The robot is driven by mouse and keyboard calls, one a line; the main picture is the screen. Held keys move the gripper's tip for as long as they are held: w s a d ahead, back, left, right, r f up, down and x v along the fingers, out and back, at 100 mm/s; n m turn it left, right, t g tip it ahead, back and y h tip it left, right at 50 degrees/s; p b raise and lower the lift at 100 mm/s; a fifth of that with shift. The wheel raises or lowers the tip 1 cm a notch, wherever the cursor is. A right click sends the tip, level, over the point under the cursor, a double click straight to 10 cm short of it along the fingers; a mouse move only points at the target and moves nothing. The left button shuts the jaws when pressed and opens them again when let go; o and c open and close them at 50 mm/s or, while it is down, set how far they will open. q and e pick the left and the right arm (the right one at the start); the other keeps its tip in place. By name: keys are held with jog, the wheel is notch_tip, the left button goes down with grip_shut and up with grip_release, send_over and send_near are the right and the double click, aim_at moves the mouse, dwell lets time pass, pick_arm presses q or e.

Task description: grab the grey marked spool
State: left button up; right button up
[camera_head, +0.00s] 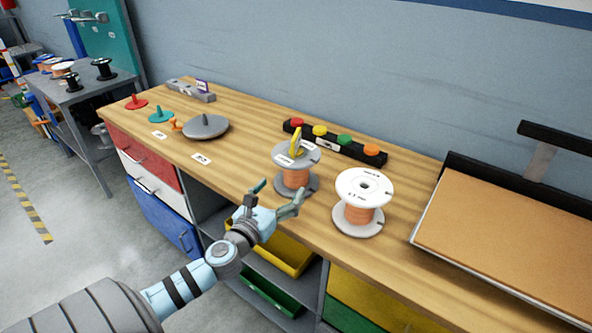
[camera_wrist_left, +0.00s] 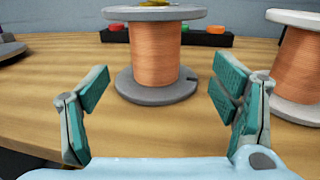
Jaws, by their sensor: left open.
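The grey marked spool (camera_head: 294,180) stands upright on the wooden workbench, wound with copper-coloured wire, with a white label and a yellow piece on its top flange. In the left wrist view the spool (camera_wrist_left: 156,58) stands beyond the fingers, roughly centred between them. My left gripper (camera_head: 277,195) is open and empty at the bench's front edge, just short of the spool and not touching it; its two fingers also show in the left wrist view (camera_wrist_left: 160,108). My right gripper is not in view.
A white spool (camera_head: 359,204) stands close to the right of the grey one. Behind is a black strip with coloured buttons (camera_head: 336,143). A grey disc (camera_head: 206,127) lies to the left. A tilted brown board (camera_head: 510,225) fills the right end.

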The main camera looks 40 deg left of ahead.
aim_at(290, 175)
pick_arm(q)
jog(key=w, duration=0.3)
jog(key=w+a, duration=0.1)
jog(key=w, duration=0.2)
jog(key=w+a, duration=0.1)
jog(key=w, duration=0.1)
jog(key=shift+w+a, duration=0.15)
jog(key=shift+w, duration=0.25)
jog(key=shift+s, duration=0.1)
jog(key=c, duration=1.8)
